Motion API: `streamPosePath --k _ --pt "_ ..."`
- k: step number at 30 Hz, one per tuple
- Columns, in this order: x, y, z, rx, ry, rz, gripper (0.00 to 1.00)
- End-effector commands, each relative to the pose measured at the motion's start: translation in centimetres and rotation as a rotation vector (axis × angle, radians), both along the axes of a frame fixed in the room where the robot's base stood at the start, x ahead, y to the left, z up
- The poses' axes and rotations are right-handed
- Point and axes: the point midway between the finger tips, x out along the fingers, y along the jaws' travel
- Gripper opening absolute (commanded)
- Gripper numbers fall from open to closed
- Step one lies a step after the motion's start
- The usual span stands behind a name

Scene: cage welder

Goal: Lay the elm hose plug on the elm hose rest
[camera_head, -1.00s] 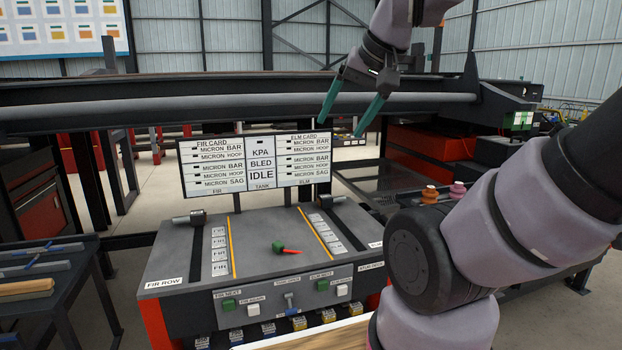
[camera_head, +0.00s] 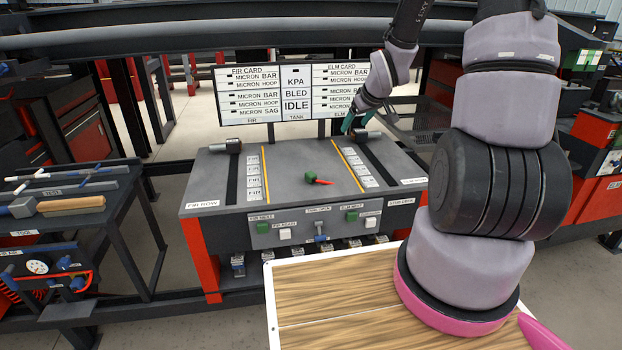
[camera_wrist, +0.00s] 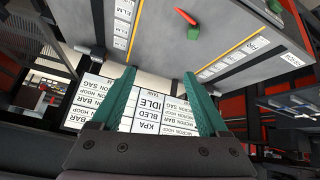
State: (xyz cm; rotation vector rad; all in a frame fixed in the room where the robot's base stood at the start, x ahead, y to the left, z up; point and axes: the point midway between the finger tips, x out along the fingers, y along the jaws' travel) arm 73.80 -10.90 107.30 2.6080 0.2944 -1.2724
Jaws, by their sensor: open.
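My gripper (camera_head: 354,123) is over the far right part of the grey console, near the card board, with teal fingers. In the wrist view my gripper (camera_wrist: 159,73) is open, with nothing between its fingers. A small grey cylindrical fitting (camera_head: 366,138) sits at the far end of the right black strip, just below and partly behind the gripper. I cannot tell whether it is the elm hose plug. I cannot make out the elm hose rest; my arm hides much of the right side.
The console (camera_head: 300,160) carries a green knob with a red pointer (camera_head: 314,178) and a matching fitting (camera_head: 226,146) on the left. The card board (camera_head: 295,95) stands behind it. A tool cart (camera_head: 75,195) is at left, a wooden-topped table (camera_head: 335,285) in front.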

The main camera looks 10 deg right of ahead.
Motion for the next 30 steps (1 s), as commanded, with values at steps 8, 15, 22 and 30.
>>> streamPosePath --k 8,15,22,30 --pt "2.5 2.0 -10.8 0.085 -0.096 0.145 0.78" --pt "3.1 4.7 -17.3 0.193 -0.254 0.189 0.78" --pt "3.1 6.6 -20.1 0.263 -0.406 0.159 0.78" --pt "4.0 7.4 -21.0 0.279 -0.468 0.137 0.78"
